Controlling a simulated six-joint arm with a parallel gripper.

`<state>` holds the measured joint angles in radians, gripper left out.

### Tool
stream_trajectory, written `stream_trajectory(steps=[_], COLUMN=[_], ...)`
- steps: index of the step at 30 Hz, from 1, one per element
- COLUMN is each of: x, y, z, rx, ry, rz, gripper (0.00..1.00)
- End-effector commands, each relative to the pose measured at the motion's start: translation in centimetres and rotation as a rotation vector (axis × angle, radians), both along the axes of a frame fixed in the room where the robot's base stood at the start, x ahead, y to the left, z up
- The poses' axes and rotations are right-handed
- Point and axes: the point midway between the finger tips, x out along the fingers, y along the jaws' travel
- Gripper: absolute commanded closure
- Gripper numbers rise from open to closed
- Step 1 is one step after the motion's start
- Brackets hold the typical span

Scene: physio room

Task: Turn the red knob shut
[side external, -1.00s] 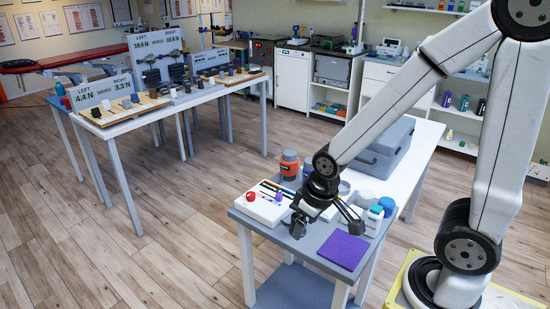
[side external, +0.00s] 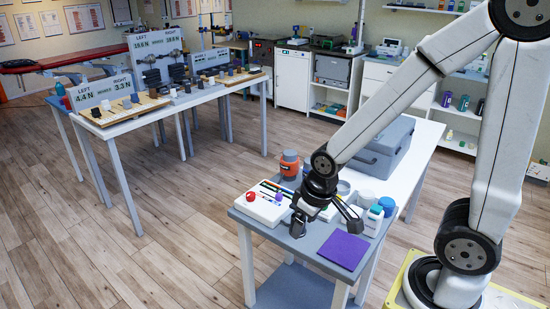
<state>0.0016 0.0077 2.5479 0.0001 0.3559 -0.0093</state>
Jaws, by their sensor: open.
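A small red knob (side external: 251,196) sits on the left part of a white panel (side external: 262,214) at the left front of the near table. A purple-blue knob or cap (side external: 278,197) shows to its right on the same panel. My gripper (side external: 318,219) hangs over the table to the right of the red knob, apart from it. Its dark fingers are spread, one to the left and one to the right, and it is open. I see nothing held between them. The arm hides part of the panel's right side. I cannot tell the knob's turn angle.
A purple mat (side external: 343,250) lies at the table's front right. White bottles with blue and green caps (side external: 374,217) stand right of my gripper. An orange jar (side external: 289,163) and a grey case (side external: 385,150) stand behind it.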

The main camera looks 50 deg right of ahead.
Motion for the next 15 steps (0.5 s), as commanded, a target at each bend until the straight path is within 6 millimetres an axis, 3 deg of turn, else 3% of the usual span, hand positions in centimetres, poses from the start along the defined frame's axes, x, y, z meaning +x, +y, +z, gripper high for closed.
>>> stream_trajectory(steps=[8, 15], x=[3.9, 9.7], y=[-0.8, -2.4], z=[0.3, 0.5], rx=[-0.022, -0.051], ry=[0.024, 0.064], rz=[0.074, 0.201], gripper=[0.19, 0.19])
